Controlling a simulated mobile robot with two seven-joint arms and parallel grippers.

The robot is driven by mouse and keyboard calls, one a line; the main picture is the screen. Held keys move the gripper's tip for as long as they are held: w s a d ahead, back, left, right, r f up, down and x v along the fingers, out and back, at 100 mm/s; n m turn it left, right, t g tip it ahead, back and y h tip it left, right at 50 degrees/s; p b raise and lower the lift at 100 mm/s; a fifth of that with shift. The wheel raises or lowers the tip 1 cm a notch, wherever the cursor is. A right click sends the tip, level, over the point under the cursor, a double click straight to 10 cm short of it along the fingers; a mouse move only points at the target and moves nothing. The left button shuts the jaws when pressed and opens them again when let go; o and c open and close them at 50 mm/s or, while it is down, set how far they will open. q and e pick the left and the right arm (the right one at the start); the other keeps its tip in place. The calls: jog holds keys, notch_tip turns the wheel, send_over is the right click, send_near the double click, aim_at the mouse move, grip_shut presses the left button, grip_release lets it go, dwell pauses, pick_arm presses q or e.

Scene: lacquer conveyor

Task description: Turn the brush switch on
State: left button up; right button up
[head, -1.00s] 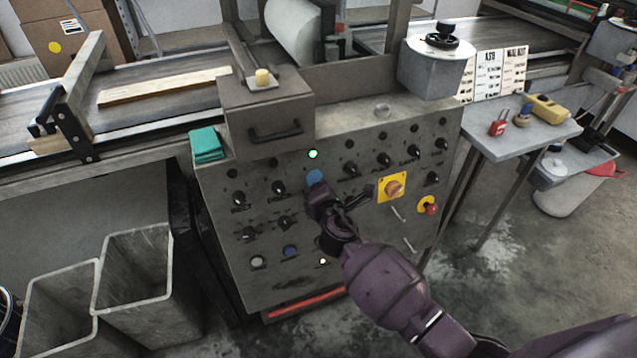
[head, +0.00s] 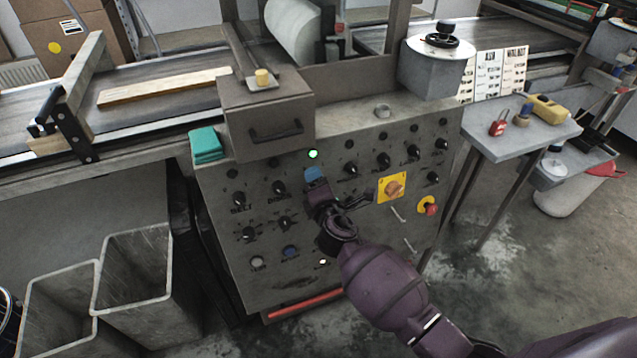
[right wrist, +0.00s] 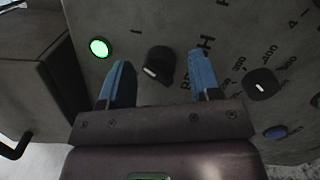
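The brush switch (right wrist: 158,65) is a black rotary knob with a white mark, on the grey control panel (head: 350,232). In the right wrist view it lies between the two blue fingertips of my right gripper (right wrist: 160,72), with visible gaps on both sides. Part of its printed label (right wrist: 203,48) is covered by the right-hand finger. In the head view my right gripper (head: 315,175) is at the panel just below the lit green lamp (head: 313,154) and hides the switch. The gripper is open. My left gripper is out of view.
Other black knobs (head: 383,160) surround the switch. A yellow-backed rotary switch (head: 392,187) and a red stop button (head: 430,208) are to the right. A drawer-like box with a black handle (head: 276,133) juts out at upper left. Bins (head: 136,282) stand lower left.

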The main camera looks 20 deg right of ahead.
jog(key=shift+s, duration=0.3)
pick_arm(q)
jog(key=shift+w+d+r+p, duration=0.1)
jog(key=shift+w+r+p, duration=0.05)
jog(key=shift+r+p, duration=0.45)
pick_arm(e)
jog(key=s+a, duration=0.1)
jog(key=s, duration=0.9)
jog(key=shift+r, duration=0.35)
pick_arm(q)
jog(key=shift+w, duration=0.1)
pick_arm(e)
jog(key=shift+a, duration=0.1)
